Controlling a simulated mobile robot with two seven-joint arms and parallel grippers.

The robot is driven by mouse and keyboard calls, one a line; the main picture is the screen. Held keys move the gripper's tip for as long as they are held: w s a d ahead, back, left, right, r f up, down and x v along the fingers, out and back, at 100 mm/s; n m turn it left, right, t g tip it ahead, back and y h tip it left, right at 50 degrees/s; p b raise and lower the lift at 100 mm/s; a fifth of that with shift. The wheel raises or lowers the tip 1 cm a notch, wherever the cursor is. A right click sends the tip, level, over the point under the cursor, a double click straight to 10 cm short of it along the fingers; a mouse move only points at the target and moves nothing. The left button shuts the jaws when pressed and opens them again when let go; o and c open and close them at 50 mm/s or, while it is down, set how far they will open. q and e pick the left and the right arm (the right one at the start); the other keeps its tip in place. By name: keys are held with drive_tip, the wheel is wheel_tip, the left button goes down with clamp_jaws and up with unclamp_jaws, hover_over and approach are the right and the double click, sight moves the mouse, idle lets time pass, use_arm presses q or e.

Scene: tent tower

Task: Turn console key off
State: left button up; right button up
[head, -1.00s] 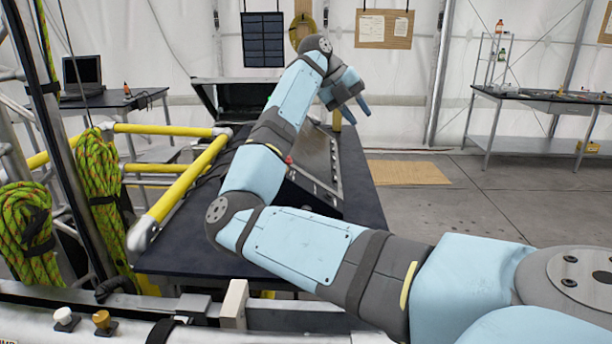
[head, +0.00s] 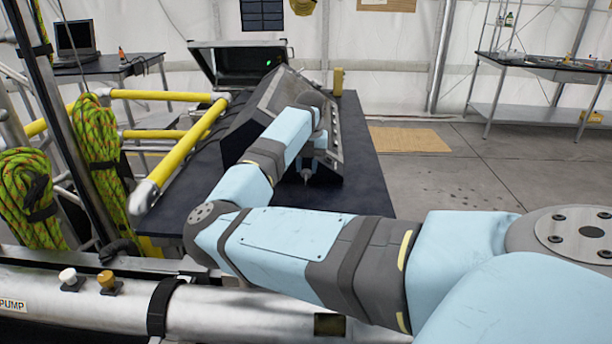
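The console (head: 262,105) is a dark box with a slanted grey panel, standing on a dark table. A row of small controls runs along the panel's right-hand edge; I cannot pick out the key among them. My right arm reaches across the console's near part and hides some of the panel. My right gripper (head: 306,177) points down at the console's near lower edge, close in front of it. Its fingers are small and partly hidden, so I cannot tell whether they are open or touching anything. My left gripper is out of view.
The dark table (head: 362,185) has bare room to the right of the console. An open black case (head: 240,62) with a green light stands behind it. Yellow rails (head: 180,150) run along the left. A laptop table (head: 110,70) and a workbench (head: 545,70) stand farther back.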

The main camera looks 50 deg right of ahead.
sight(306, 177)
wheel_tip(306, 177, down, 3)
drive_tip(key=shift+f, duration=0.15)
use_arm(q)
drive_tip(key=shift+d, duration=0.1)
use_arm(e)
drive_tip(key=shift+f, duration=0.2)
clamp_jaws()
drive_tip(key=shift+w+a+f+b, duration=0.1)
drive_tip(key=shift+w+b, duration=0.05)
drive_tip(key=shift+b, duration=0.3)
drive_tip(key=shift+g+h, duration=0.3)
unclamp_jaws()
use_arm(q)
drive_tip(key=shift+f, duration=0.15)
use_arm(e)
drive_tip(key=shift+r, duration=0.2)
